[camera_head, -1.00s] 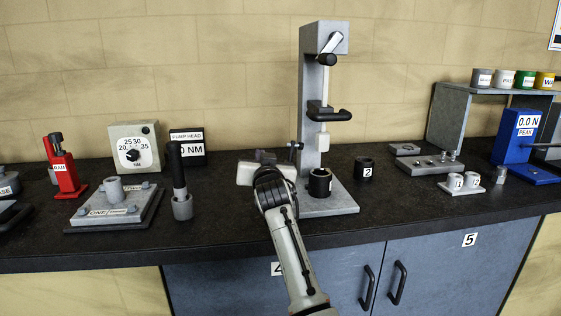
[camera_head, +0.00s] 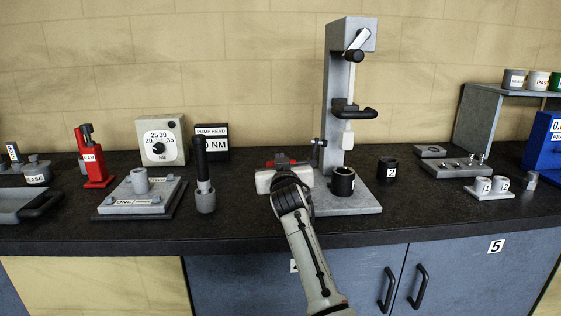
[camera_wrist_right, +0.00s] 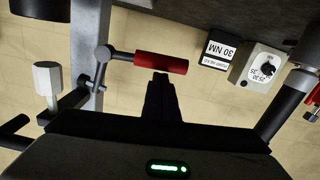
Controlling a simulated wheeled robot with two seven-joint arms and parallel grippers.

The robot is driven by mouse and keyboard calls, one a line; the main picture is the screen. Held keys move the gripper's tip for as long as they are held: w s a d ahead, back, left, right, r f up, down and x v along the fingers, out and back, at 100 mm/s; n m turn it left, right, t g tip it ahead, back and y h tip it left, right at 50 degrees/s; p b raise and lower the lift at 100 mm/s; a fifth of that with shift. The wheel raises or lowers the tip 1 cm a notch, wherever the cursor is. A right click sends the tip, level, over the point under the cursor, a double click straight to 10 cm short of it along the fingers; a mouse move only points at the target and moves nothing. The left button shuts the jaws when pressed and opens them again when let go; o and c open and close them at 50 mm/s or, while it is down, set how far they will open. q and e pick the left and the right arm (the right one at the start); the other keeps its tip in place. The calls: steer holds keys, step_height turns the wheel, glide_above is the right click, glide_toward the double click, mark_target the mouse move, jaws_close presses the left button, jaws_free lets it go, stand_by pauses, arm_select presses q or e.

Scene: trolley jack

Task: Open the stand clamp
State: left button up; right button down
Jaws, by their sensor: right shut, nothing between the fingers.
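The grey test stand (camera_head: 332,120) stands upright on its base plate on the bench. Its clamp lever has a red handle (camera_head: 283,162), sticking out to the left of the column just behind my right gripper in the head view. In the right wrist view the red handle (camera_wrist_right: 160,62) lies across the picture, joined to a grey pivot (camera_wrist_right: 102,54) at the column. My right gripper (camera_wrist_right: 161,78) is shut and empty, its fingertips right at the handle; I cannot tell if they touch. In the head view my right gripper (camera_head: 282,171) hides part of the lever. My left gripper is not in view.
A black cup labelled 1 (camera_head: 343,181) stands on the stand's base and cup 2 (camera_head: 387,169) beside it. A black-handled tool (camera_head: 203,175) stands upright left of my gripper. The dial box (camera_head: 162,140) and pump head display (camera_head: 212,141) are behind. Some bench front is clear.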

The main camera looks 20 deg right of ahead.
steer(key=shift+f, duration=0.25)
steer(key=s+a+r+p, duration=0.1)
steer(key=s+a+r, duration=0.1)
steer(key=s, duration=0.3)
steer(key=s+a+r+p, duration=0.1)
steer(key=s+a+r, duration=0.1)
steer(key=s, duration=0.3)
steer(key=shift+r, duration=0.45)
